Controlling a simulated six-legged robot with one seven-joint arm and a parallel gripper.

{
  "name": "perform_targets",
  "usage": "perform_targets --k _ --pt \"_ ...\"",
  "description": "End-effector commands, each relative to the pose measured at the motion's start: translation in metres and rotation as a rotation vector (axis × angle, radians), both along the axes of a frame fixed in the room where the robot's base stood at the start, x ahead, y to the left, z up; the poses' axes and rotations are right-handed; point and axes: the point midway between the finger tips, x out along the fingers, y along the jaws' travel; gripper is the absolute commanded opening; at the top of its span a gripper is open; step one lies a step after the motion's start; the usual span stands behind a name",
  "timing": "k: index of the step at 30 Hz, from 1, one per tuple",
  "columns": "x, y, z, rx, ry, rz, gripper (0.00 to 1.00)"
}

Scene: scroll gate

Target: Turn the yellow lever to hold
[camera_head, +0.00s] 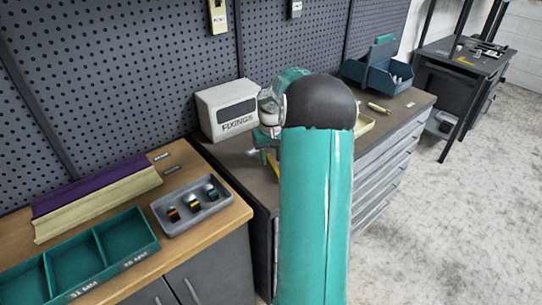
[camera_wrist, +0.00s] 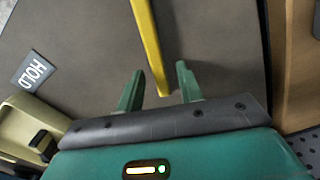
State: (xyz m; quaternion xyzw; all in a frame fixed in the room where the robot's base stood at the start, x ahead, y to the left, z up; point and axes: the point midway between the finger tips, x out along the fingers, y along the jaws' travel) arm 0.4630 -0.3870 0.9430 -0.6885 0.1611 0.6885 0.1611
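The yellow lever (camera_wrist: 149,42) runs down from the top edge of the wrist view, and its end lies between my gripper's two green fingertips (camera_wrist: 157,80). The fingers stand apart, with a gap on each side of the lever; I cannot tell how far above or level with it they are. A HOLD label (camera_wrist: 33,71) lies on the dark surface at the left of the wrist view. In the head view a small part of the yellow lever (camera_head: 273,162) shows beside my teal arm, which hides most of that spot and my gripper.
A white FIXINGS box (camera_head: 227,108) stands behind, against the pegboard. A grey tray (camera_head: 192,205) with several small bottles and a teal divided bin (camera_head: 88,252) are on the wooden bench at left. A blue bin (camera_head: 377,75) stands at the back right. Floor at right is clear.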

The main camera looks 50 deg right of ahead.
Motion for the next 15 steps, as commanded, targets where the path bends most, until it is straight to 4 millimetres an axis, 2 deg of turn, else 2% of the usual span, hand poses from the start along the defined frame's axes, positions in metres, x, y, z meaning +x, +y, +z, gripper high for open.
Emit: perform_targets --k 4,9,15 --pt "-0.0001 -0.0003 0.0002 0.0 0.0 0.0 0.34" --pt "-0.0002 -0.0004 0.0003 0.0 0.0 0.0 0.01" --pt "-0.0002 -0.0004 0.0005 0.0 0.0 -0.001 0.0"
